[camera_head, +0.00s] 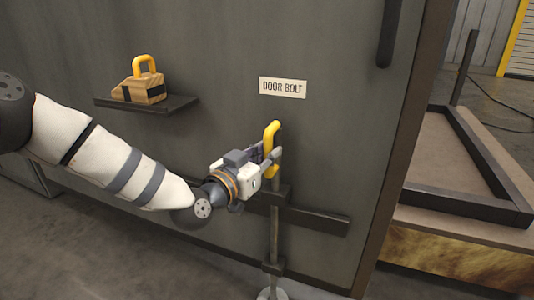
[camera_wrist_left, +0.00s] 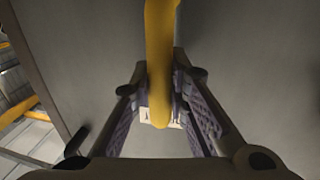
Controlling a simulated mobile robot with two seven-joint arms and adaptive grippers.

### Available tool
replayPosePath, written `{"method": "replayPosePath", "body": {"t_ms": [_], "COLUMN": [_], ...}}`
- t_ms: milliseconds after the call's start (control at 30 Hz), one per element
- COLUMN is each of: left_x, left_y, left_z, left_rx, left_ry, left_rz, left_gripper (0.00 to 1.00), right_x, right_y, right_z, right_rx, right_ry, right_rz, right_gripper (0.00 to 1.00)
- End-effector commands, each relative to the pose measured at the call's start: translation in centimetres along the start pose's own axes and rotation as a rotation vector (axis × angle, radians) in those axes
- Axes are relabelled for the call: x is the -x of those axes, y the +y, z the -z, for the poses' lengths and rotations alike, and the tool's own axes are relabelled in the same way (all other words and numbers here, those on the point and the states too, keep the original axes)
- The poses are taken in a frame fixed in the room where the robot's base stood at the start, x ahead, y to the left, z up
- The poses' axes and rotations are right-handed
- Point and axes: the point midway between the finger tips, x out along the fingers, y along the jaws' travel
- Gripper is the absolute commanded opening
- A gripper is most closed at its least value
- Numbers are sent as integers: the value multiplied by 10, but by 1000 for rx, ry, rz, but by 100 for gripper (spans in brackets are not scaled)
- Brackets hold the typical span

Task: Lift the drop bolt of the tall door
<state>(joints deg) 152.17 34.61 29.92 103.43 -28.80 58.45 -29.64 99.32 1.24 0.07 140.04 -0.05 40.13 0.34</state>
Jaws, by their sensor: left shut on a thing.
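The tall grey door (camera_head: 350,130) carries a vertical drop bolt (camera_head: 275,225), a grey rod with a yellow handle (camera_head: 271,133) at its top. The rod runs down through dark brackets, and its lower end is at a pale round plate (camera_head: 272,293) on the floor. My left gripper (camera_head: 267,157) is shut on the yellow handle. In the left wrist view the handle (camera_wrist_left: 159,55) lies between the two fingers (camera_wrist_left: 162,100). The fingers partly hide the handle in the head view. My right gripper is not in view.
A "DOOR BOLT" label (camera_head: 282,88) is above the bolt. A dark horizontal bar (camera_head: 320,220) crosses behind the rod. A small shelf (camera_head: 180,106) at left holds a wooden block with a yellow handle (camera_head: 143,83). A dark-framed platform (camera_head: 450,215) stands right of the door.

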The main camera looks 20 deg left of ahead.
Motion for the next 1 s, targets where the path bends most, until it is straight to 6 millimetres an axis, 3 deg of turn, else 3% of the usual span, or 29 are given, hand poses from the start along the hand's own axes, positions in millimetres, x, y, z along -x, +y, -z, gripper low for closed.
{"method": "replayPosePath", "body": {"t_ms": [33,200,500,533,600,900,1000], "left_x": [0,0,0,0,0,1,13], "left_y": [0,0,0,0,0,0,0], "left_z": [27,58,52,52,52,51,51], "left_rx": [-5,-3,-1,-1,-1,0,0], "left_ry": [16,17,10,10,9,7,6], "left_rz": [0,0,0,0,0,1,0], "left_gripper": [0,0,0,22,36,36,36], "right_x": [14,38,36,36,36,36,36], "right_y": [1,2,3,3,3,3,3], "right_z": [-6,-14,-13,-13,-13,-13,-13], "right_rx": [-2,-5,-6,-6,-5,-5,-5], "right_ry": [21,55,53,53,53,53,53], "right_rz": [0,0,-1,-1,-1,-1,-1], "right_gripper": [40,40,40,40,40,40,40]}}
